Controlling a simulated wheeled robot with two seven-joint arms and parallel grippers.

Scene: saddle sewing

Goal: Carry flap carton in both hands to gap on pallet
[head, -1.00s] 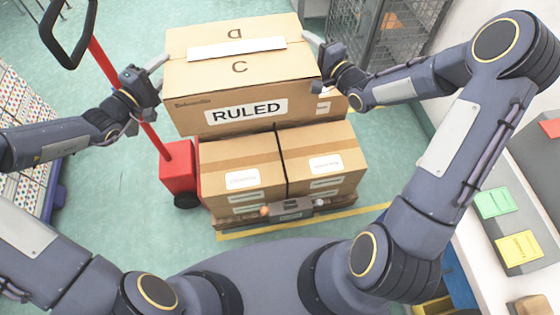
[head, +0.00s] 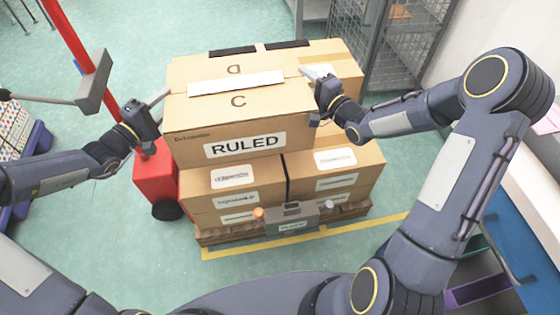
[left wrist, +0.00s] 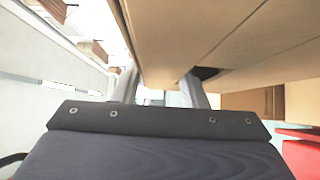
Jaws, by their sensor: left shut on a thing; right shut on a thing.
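The flap carton (head: 240,115), brown and marked RULED, is held level in front of me, above the front boxes on the pallet (head: 350,218). My left gripper (head: 160,98) is shut on its left side, and my right gripper (head: 310,73) is shut on its right side near the top edge. In the left wrist view, the carton (left wrist: 235,35) fills the upper right and one finger reaches a dark slot in it. Cartons stand on the pallet in front, behind and to the right. The gap cannot be made out; the held carton hides part of the stack.
A red pallet jack (head: 153,180) stands left of the pallet. A wire cage (head: 405,45) stands behind right. A grey device (head: 291,218) sits at the pallet's front edge, near a yellow floor line (head: 235,251). A bench with drawers is at right.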

